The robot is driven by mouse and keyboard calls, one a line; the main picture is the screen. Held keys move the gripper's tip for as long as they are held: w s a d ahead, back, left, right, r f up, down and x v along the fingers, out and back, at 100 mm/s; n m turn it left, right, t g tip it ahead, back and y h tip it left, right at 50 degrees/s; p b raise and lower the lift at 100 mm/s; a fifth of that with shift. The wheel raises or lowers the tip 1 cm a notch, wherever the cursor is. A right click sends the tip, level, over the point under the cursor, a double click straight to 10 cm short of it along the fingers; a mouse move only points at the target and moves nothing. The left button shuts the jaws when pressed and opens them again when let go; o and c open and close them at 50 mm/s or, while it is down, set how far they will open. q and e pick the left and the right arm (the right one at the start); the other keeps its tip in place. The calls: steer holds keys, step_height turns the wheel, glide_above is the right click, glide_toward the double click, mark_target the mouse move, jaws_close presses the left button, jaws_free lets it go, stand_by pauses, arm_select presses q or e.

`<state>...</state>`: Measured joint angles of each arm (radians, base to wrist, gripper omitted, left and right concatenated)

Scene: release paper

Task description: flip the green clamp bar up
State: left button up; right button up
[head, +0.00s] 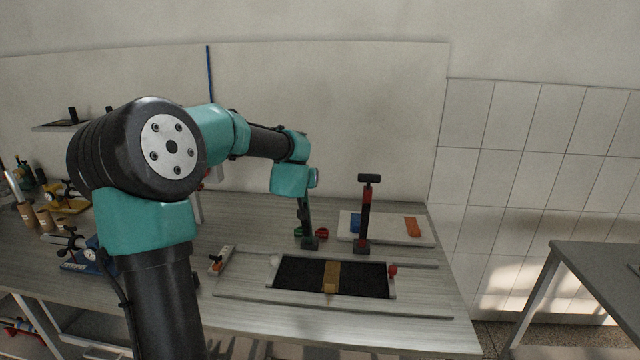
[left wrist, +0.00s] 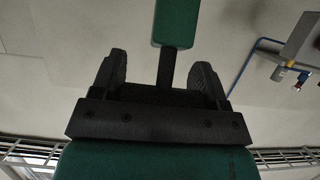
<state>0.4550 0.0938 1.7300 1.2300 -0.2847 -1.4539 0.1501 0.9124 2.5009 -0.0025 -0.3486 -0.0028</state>
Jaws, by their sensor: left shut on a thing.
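The green clamp bar (head: 306,222) stands roughly upright on a dark base at the back edge of the framed panel in the head view. In the left wrist view its green block (left wrist: 175,24) and dark stem lie in line with the middle of my left gripper (left wrist: 161,76). The gripper is shut on the bar; the exact contact is not clear. My right gripper is not in view.
A frame holds a black panel (head: 365,279) with a brown strip (head: 331,277) across it and a red knob (head: 392,271) at its right. A white board (head: 400,238) with blue and orange items lies behind. Tools and cups crowd the left bench; its front right is bare.

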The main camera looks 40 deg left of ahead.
arm_select(q)
steer(key=shift+w+a+f, duration=0.1)
steer(key=shift+w+f, duration=0.1)
steer(key=shift+f, duration=0.2)
steer(key=o, duration=0.9)
steer(key=shift+f, duration=0.1)
steer(key=o, duration=0.4)
steer(key=shift+r, duration=0.25)
steer(key=shift+a, duration=0.1)
steer(key=shift+r, duration=0.1)
steer(key=shift+s+d+r, duration=0.25)
steer(key=shift+s+d, duration=0.1)
steer(key=v, duration=1.6)
steer(key=shift+s, duration=0.1)
